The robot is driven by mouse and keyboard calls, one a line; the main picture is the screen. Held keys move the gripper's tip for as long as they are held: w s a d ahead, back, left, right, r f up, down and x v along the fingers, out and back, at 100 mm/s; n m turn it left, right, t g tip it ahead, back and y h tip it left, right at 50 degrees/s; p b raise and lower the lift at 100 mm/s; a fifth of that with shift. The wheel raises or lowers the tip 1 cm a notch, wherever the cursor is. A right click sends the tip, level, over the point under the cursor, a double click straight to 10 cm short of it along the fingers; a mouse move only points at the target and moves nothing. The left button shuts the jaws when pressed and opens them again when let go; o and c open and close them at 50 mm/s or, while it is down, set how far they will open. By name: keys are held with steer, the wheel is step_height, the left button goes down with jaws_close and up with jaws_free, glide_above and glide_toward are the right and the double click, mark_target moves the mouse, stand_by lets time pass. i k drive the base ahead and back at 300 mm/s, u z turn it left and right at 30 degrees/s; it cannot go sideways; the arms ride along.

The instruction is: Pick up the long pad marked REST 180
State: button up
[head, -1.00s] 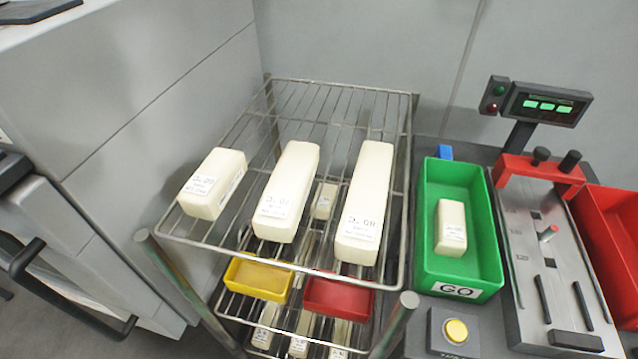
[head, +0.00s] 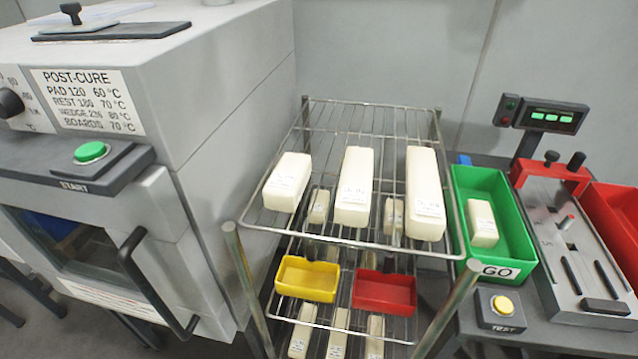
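Three cream blocks with small labels lie on the top shelf of a wire rack (head: 333,124). The left block (head: 287,182) is shorter; the middle block (head: 354,187) and right block (head: 425,193) are longer. Their labels are too small to read, so I cannot tell which is the REST 180 pad. More cream pieces lie on lower shelves, such as a long one (head: 338,333) at the bottom. A shorter cream block (head: 482,222) lies in a green bin marked GO (head: 503,184). My gripper is not in view.
A grey oven (head: 215,110) with a POST-CURE list naming REST 180 at 70 °C stands left, its door handle (head: 135,262) jutting out. Yellow (head: 307,279) and red (head: 384,292) trays sit below the top shelf.

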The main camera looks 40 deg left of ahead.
mark_target(352, 206)
steer(key=u, duration=2.35)
steer(key=k, duration=1.35)
steer(key=z, duration=0.65)
steer(key=i, duration=1.55)
steer(key=u, duration=0.05)
